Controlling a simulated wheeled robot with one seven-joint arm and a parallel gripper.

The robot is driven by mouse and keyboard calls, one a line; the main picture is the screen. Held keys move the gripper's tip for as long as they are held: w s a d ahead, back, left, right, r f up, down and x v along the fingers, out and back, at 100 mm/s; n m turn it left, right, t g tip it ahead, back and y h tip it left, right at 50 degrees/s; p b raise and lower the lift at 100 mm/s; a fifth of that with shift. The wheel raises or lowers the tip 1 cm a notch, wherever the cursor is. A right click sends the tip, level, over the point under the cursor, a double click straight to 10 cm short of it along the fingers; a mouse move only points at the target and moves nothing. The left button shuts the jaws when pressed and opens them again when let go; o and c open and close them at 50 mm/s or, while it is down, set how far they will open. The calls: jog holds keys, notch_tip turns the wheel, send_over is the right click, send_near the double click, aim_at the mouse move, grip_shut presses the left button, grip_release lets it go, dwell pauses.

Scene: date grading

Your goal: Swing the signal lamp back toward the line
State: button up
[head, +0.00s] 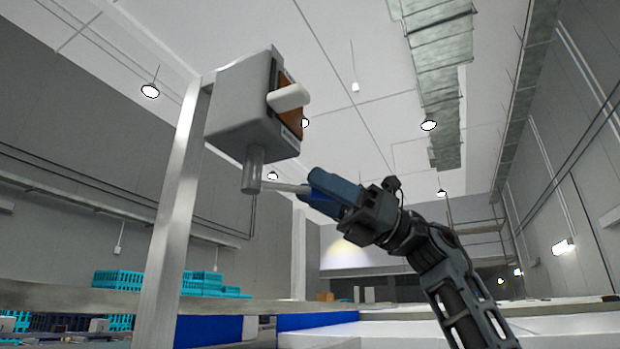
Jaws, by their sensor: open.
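The signal lamp (240,105) is a grey box high beside a metal post. Its orange-brown face, with a rounded white piece (288,97) sticking out, points to the right. A short grey cylinder (252,170) hangs under the box.
The upright metal post (175,215) stands just left of the lamp. A long shelf or conveyor edge (75,297) runs low across the left, with teal crates (118,280) behind it. White surfaces (400,333) lie low at the right. The air right of the lamp is clear.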

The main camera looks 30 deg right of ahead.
jog(key=shift+x, duration=0.9)
jog(key=shift+a, duration=0.1)
jog(key=shift+c, duration=0.2)
grip_shut()
